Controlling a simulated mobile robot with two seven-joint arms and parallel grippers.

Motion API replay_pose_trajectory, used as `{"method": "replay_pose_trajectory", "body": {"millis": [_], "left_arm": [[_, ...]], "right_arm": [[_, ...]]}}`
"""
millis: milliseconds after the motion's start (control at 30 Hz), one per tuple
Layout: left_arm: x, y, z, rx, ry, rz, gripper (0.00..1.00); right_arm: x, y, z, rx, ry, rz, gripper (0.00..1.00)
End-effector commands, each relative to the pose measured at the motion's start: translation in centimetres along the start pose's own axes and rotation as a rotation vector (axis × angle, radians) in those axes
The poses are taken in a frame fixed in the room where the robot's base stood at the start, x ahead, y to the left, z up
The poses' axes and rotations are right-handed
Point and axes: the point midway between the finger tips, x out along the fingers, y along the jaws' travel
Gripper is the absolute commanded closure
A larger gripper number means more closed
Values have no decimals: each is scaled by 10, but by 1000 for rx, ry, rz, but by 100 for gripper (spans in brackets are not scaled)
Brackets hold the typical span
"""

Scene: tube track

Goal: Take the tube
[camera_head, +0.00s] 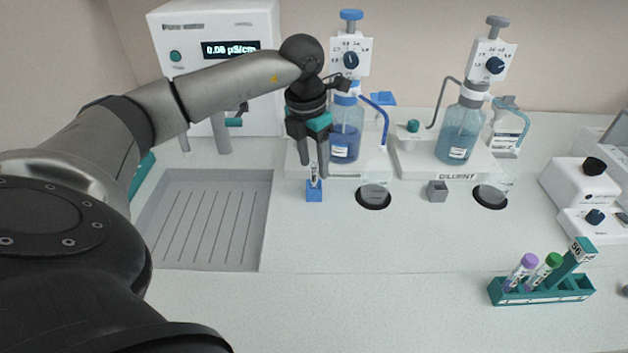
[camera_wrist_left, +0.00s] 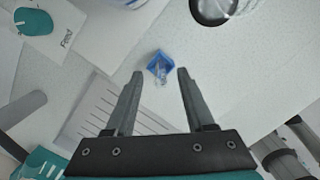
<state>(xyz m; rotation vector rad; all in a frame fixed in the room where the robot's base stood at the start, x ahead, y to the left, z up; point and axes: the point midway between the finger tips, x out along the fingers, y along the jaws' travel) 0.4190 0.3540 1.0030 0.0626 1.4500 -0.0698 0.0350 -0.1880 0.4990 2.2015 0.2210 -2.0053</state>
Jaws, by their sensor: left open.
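A small clear tube (camera_head: 315,172) with a printed label stands upright in a blue holder (camera_head: 314,194) on the counter. My left gripper (camera_head: 313,168) points down above the holder, its fingers open. In the head view the tube shows between the two fingers. In the left wrist view the blue holder (camera_wrist_left: 158,62) and the clear tube (camera_wrist_left: 161,75) lie between and just past the fingertips (camera_wrist_left: 160,74); the fingers do not touch the tube there. How deep the fingers reach beside it is hard to tell. My right gripper is not in view.
A purple-capped tube (camera_head: 521,268) and a green-capped tube (camera_head: 545,268) stand in a teal rack (camera_head: 540,296) at right. Behind the holder are a blue bottle dispenser (camera_head: 345,135) and a diluent bottle (camera_head: 461,135). A ridged drain tray (camera_head: 207,220) lies left.

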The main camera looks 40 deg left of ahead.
Motion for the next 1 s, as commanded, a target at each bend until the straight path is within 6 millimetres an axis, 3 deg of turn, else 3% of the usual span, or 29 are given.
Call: {"method": "replay_pose_trajectory", "body": {"millis": [300,767,1000], "left_arm": [[7,0,0,0,-1,-1,46],[7,0,0,0,-1,-1,98],[7,0,0,0,-1,0,100]], "right_arm": [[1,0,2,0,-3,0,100],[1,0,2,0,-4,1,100],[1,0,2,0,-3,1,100]]}}
